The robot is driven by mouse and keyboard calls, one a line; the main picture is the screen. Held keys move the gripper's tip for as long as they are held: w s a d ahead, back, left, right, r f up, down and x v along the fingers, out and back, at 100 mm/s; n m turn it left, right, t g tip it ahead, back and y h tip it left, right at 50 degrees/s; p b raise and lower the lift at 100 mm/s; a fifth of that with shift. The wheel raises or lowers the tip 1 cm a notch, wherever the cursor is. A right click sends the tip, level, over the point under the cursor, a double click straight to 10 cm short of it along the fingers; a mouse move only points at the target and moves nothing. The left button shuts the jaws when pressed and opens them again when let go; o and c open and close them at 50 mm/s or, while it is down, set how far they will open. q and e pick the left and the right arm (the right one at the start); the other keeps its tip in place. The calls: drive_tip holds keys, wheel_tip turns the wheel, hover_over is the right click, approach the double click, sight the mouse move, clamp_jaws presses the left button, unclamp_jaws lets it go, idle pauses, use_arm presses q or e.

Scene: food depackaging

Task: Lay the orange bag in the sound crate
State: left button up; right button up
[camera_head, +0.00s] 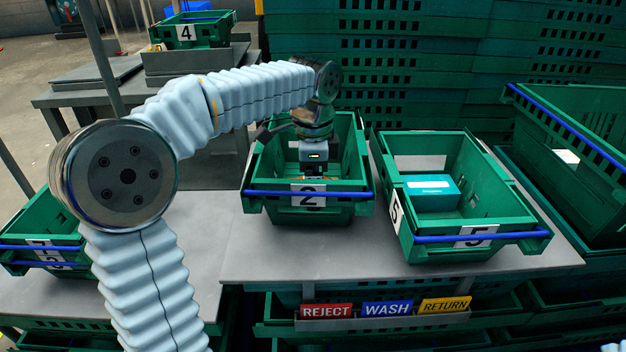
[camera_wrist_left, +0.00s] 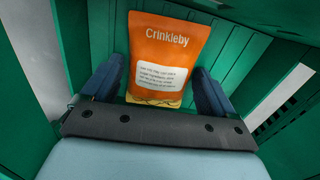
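The orange bag (camera_wrist_left: 165,55), printed "Crinkleby", lies inside a green crate in the left wrist view. My left gripper (camera_wrist_left: 158,88) is open, with one dark blue finger on each side of the bag's lower part. A small gap shows at the left finger; whether the right finger touches cannot be told. In the head view my left gripper (camera_head: 314,172) reaches down into the green crate marked 2 (camera_head: 308,195), and only a little orange shows beneath it. The pictures do not show which crate is the sound one. My right gripper is out of view.
To the right, a green crate marked 5 (camera_head: 476,240) holds a teal box (camera_head: 433,192). A tilted green crate (camera_head: 570,125) stands at far right. Crates lie at far left and behind, one marked 4 (camera_head: 187,34). REJECT, WASH and RETURN signs (camera_head: 387,308) line the front.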

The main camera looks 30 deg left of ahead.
use_arm(q)
drive_tip(key=shift+o, duration=0.8)
drive_tip(key=shift+r, duration=0.2)
wheel_tip(320, 180, up, 12)
drive_tip(key=p, duration=0.2)
drive_tip(key=shift+p, duration=0.4)
